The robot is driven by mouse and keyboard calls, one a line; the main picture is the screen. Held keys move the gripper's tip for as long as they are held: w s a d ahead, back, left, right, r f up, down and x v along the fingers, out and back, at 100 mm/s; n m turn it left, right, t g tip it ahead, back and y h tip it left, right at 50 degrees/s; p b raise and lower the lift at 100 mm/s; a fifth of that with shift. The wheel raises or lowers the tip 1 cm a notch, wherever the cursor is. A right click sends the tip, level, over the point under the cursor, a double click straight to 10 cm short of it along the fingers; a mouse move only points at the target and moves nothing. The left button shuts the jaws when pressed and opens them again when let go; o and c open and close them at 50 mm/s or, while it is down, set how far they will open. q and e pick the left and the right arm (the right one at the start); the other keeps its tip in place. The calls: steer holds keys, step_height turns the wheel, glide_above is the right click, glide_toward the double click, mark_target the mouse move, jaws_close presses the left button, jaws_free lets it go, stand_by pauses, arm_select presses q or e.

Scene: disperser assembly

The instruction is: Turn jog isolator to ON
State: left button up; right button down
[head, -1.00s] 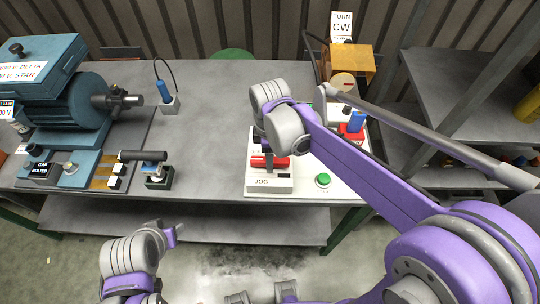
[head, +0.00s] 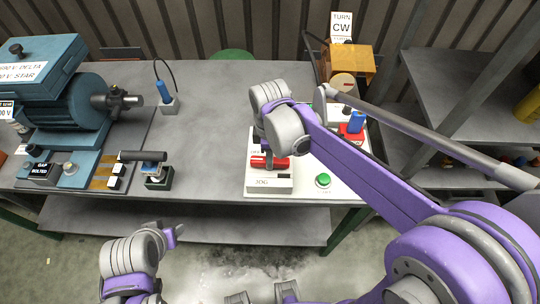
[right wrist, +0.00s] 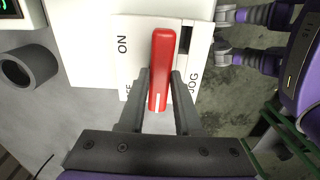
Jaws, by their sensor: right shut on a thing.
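The jog isolator has a red bar handle (head: 280,163) on a white box (head: 270,186) marked JOG, near the bench's front edge. In the right wrist view the handle (right wrist: 161,70) stands upright in the picture, with a white line at its lower end. ON is printed to its upper left; a second label at lower left is partly covered by a finger. My right gripper (right wrist: 159,98) is shut on the red handle, one dark finger on each side.
A green button (head: 323,180) is right of the isolator. A blue-handled red part (head: 354,126) stands behind it. A yellow box (head: 350,63) and a TURN CW sign (head: 341,27) are at the back. A blue motor (head: 75,100) fills the left; the bench's middle (head: 210,120) is clear.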

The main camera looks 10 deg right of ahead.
steer(key=m, duration=0.4)
steer(key=m+b, duration=0.1)
steer(key=m, duration=0.3)
steer(key=shift+m, duration=0.3)
steer(key=m, duration=0.4)
steer(key=shift+m, duration=2.5)
steer(key=c, duration=0.6)
jaws_free()
